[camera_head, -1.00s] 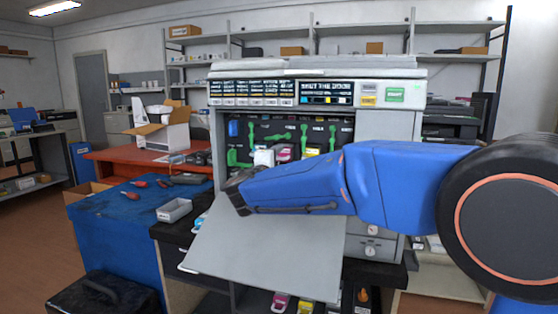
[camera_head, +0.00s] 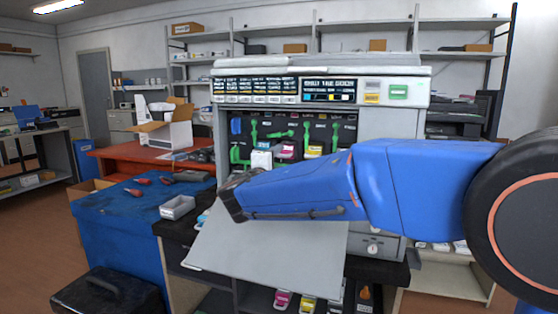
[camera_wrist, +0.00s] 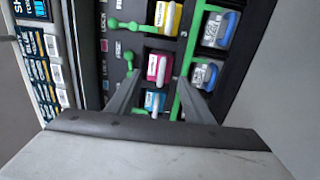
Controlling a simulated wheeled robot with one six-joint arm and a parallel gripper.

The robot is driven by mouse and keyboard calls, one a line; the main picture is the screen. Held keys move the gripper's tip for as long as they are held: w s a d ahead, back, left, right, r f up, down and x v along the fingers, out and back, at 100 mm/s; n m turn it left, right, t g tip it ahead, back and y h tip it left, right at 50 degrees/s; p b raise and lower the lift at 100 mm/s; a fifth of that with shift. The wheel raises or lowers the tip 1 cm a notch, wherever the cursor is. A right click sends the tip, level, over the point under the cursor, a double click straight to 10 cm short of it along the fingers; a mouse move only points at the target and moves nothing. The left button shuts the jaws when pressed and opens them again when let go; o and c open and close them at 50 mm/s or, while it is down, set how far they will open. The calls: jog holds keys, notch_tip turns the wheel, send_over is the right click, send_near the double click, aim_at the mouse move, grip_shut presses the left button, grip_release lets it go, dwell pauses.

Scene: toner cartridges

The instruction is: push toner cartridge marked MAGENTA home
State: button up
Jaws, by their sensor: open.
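The magenta cartridge (camera_wrist: 157,68) sits in the open printer bay, with a white label on its face. It also shows in the head view (camera_head: 285,151), above my arm. My gripper (camera_wrist: 158,77) is open and empty, its two fingers on either side of the magenta cartridge in the picture. I cannot tell whether they touch it. A yellow cartridge (camera_wrist: 168,17) sits on one side of it and a cyan one (camera_wrist: 153,101) on the other. In the head view my blue arm hides the lower bay, and the fingers cannot be made out.
Green levers (camera_wrist: 130,62) stand beside the cartridge slots. The printer's lowered grey door (camera_head: 265,250) spreads below my arm.

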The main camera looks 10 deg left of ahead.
jog(key=shift+s+a+f, duration=0.1)
jog(key=shift+s, duration=1.4)
jog(key=shift+c, duration=0.4)
